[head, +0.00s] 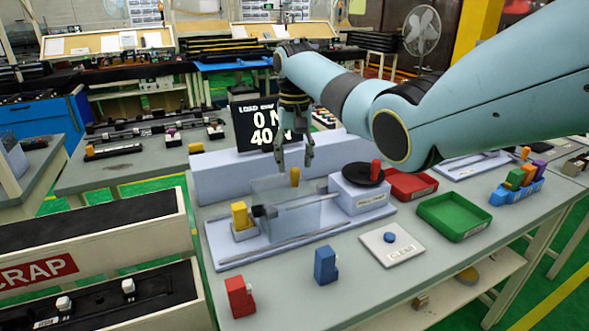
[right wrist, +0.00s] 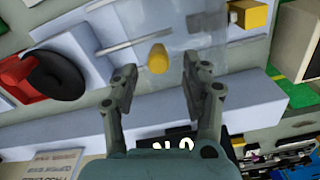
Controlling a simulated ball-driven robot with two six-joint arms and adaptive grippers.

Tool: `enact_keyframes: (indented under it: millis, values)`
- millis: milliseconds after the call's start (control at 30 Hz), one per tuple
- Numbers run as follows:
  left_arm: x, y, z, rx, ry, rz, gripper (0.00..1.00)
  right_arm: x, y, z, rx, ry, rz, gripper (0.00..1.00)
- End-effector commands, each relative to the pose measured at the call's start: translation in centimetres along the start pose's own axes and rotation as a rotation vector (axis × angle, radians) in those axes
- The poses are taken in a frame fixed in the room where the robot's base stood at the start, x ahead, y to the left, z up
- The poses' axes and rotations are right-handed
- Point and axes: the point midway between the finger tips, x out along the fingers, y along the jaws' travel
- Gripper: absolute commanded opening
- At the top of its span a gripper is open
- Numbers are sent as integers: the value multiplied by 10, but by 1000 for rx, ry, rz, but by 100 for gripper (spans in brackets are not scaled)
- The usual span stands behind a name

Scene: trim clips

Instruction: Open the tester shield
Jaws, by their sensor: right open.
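The tester shield (head: 290,212) is a clear panel standing over the grey tester base (head: 240,262). A yellow knob (head: 295,176) shows at its top edge. My right gripper (head: 294,164) points down just above the knob, open and empty. In the right wrist view the shield (right wrist: 208,45) is a faint see-through sheet. The yellow knob (right wrist: 157,58) shows between the two spread fingers (right wrist: 157,72), with a gap on each side. I cannot tell how far the fingertips are above it. My left gripper is not in view.
A black display (head: 258,125) stands behind. Right of the shield is a grey box with a black disc (head: 362,174) and red knob (head: 376,166). Red (head: 412,185) and green (head: 455,215) trays lie further right. Blue (head: 326,266) and red (head: 239,297) clips stand in front.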

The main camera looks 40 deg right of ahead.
Motion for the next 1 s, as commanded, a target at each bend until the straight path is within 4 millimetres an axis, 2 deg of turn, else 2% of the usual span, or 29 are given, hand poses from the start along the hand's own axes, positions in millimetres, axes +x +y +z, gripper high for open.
enact_keyframes:
  millis: [33,200,400,567,1000]
  values:
    - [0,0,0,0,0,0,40,-14,0,-1,0,6,-1,47]
    - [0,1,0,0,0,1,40,-51,0,-1,1,5,-1,47]
    - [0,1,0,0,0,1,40,-80,0,0,0,2,1,47]
    - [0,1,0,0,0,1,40,-87,0,0,0,2,1,47]
    - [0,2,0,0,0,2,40,-87,0,0,0,1,1,47]
